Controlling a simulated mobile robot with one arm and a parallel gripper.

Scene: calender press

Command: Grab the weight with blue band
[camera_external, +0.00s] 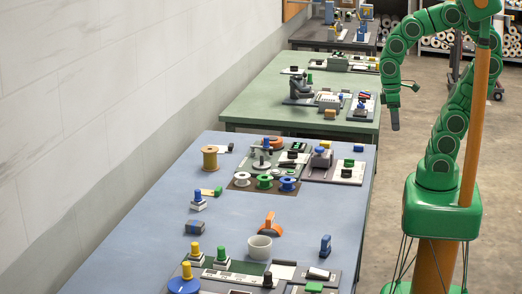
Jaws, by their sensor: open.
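I cannot tell for sure which thing is the weight with blue band. A small dark grey block with blue on it (195,227) lies on the left part of the blue-grey table (150,222) and is the likeliest match. It is too small to make out a band clearly. My gripper (395,127) hangs from my green arm, pointing down, to the right of the tables and well away from the block. It is open, and nothing shows between its jaws.
A blue-knobbed piece (198,202), a white cup (259,247), an orange-handled tool (270,224) and a blue upright piece (325,244) stand near the block. A wooden spool (210,157) and several coloured spools stand farther back. A green table (262,99) is behind. A wall runs along the left.

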